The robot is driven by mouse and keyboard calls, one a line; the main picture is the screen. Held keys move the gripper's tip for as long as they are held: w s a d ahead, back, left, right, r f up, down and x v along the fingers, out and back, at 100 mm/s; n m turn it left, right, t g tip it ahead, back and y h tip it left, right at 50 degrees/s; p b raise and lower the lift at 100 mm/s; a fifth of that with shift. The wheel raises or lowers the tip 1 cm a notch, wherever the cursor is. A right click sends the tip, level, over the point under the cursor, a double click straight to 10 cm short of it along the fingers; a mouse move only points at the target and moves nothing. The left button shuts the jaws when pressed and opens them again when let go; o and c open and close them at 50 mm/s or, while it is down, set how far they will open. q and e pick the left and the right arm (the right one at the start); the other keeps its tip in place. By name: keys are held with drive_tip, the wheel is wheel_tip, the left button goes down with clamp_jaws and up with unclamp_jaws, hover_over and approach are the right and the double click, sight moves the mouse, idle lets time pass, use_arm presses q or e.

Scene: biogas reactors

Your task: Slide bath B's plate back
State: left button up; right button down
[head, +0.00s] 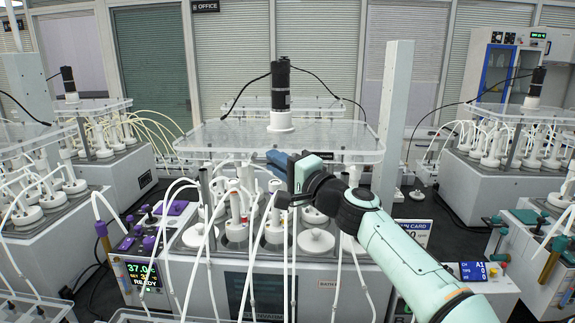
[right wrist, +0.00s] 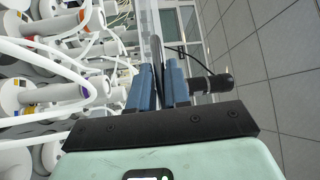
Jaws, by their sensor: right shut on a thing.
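A clear plate (head: 225,138) lies raised and level above the middle bath (head: 185,275), which I take to be bath B. A black stirrer motor on a white base (head: 280,105) stands on the plate. The fingers hide the gripped part. My left gripper is in neither view.
White-capped bottles (head: 236,228) with pale tubes crowd the bath below and in front of the plate. A grey upright post (head: 394,125) stands at the plate's right. Similar baths stand left (head: 105,165) and right (head: 500,165). Black cables run from the motor.

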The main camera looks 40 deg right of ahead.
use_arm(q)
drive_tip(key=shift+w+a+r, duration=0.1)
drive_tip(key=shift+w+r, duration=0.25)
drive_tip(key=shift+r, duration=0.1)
use_arm(e)
drive_tip(key=shift+w+d, duration=0.95)
drive_tip(key=shift+w, duration=0.2)
drive_tip(key=c, duration=1.2)
unclamp_jaws()
drive_tip(key=shift+o, duration=0.2)
drive_tip(key=shift+s, duration=0.1)
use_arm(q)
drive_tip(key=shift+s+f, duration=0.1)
